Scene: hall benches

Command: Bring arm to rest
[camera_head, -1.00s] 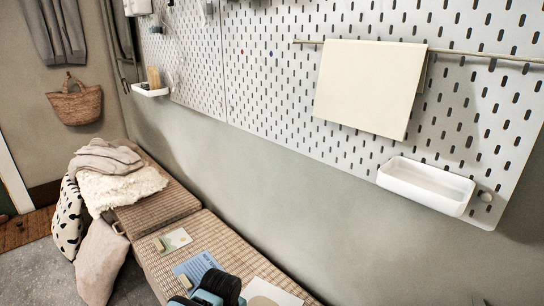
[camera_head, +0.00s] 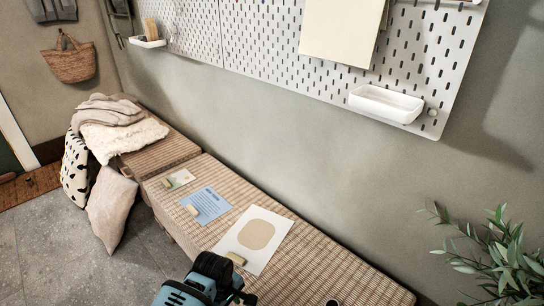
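A blue and black part of one of my arms (camera_head: 205,280) shows at the bottom edge, in front of the woven bench (camera_head: 325,262). I cannot tell which arm it belongs to. No gripper fingers show, so both grippers are out of the picture. Three flat sheets lie in a row on the bench: a small pale card (camera_head: 180,180), a blue sheet (camera_head: 206,205) and a larger white sheet with a beige shape (camera_head: 272,226). A small tan block lies on each.
A pegboard (camera_head: 270,38) with a white tray (camera_head: 386,103) hangs on the wall above the bench. Folded cloths (camera_head: 125,130) and cushions (camera_head: 108,205) are at the far left. A leafy plant (camera_head: 500,255) stands at the lower right. Grey floor (camera_head: 60,260) is open at the left.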

